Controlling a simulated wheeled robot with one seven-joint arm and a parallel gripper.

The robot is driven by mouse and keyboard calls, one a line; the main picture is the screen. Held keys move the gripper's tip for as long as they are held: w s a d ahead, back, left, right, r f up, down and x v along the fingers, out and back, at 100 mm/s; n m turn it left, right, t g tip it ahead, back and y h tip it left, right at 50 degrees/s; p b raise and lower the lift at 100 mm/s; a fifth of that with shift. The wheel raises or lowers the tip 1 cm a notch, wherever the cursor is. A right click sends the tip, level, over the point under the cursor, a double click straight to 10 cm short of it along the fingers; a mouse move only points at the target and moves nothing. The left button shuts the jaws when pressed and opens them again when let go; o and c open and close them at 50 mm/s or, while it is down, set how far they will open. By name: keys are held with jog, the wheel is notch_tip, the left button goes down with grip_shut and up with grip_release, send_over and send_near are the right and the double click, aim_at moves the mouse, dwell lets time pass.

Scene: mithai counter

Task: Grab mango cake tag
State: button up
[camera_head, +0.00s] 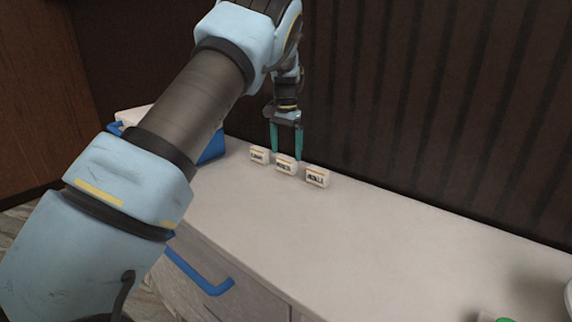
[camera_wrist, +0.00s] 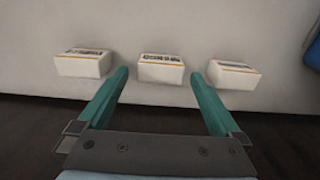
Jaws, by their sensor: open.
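Three small white block-shaped tags with an orange line and dark lettering stand in a row on the counter. In the head view they are the left tag (camera_head: 259,155), the middle tag (camera_head: 286,165) and the right tag (camera_head: 317,177). The lettering is too small to tell surely which is the mango cake tag. My gripper (camera_head: 286,154) points down at the middle tag, open and empty. In the wrist view the middle tag (camera_wrist: 161,69) lies between and just beyond the teal fingertips (camera_wrist: 160,77). The other tags lie outside the fingers, on the left (camera_wrist: 83,64) and right (camera_wrist: 233,75).
The pale counter top (camera_head: 370,235) is clear to the right of the tags. A dark ribbed wall (camera_head: 420,100) rises behind it. A blue object (camera_head: 212,148) stands left of the tags. A green item (camera_head: 505,320) shows at the lower right edge.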

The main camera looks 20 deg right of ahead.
aim_at(287, 158)
notch_tip(287, 158, down, 5)
jog(key=shift+w+d+r+p, duration=0.1)
jog(key=shift+w+d+p, duration=0.05)
jog(key=shift+p, duration=0.65)
jog(key=c, duration=1.2)
